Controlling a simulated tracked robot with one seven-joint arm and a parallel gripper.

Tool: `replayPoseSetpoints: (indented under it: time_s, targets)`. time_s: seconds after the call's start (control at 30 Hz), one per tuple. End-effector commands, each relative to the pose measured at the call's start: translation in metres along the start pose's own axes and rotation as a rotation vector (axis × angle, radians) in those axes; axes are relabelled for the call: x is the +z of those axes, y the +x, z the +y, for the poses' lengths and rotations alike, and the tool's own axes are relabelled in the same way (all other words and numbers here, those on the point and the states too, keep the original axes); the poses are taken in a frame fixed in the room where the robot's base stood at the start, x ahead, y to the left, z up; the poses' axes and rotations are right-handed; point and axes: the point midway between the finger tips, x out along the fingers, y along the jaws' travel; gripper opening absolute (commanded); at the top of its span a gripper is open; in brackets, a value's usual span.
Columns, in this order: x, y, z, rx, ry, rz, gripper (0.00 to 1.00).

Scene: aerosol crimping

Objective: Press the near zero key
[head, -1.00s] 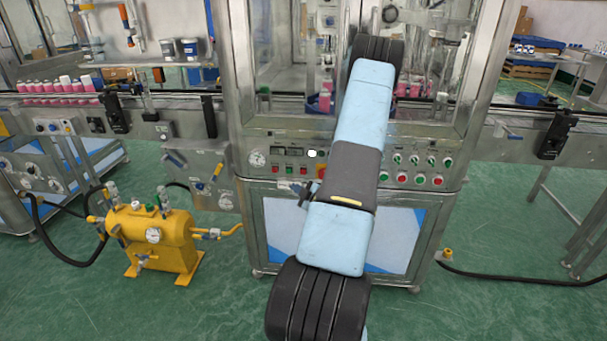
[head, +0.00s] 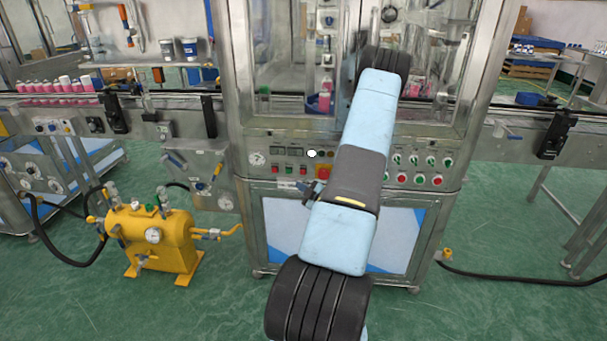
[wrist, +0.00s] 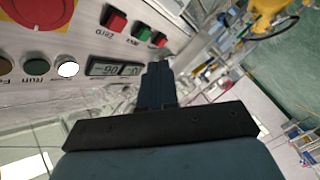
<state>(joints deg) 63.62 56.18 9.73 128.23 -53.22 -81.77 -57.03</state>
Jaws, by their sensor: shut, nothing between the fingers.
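The key labelled zero is a red square button (wrist: 114,19) on the control panel, top centre in the wrist view. In the head view a red key (head: 304,171) beside the big red stop button appears to be the same one. My gripper (wrist: 157,67) is shut and empty. Its fingertips are below and right of the zero key in the wrist view, beside the display; the gap to the panel is hard to tell. In the head view my gripper (head: 309,194) is a small dark shape below the panel keys, partly hidden by my arm.
A green key (wrist: 140,33) and another red key (wrist: 159,40) sit beside the zero key. The large red stop button (wrist: 35,8), a lit white lamp (wrist: 68,69) and a small display (wrist: 115,69) are close by. A yellow tank (head: 152,238) stands left on the floor.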

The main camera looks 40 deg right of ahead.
Motion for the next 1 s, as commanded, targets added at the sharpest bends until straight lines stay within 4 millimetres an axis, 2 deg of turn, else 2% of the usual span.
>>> replayPoseSetpoints:
  time_s: [0.4, 1.0]
  targets:
    - [0.023, 0.032, 0.023, 0.001, -0.002, 0.001, 0.0]
    - [0.028, 0.039, 0.028, 0.0, 0.0, 0.0, 0.0]
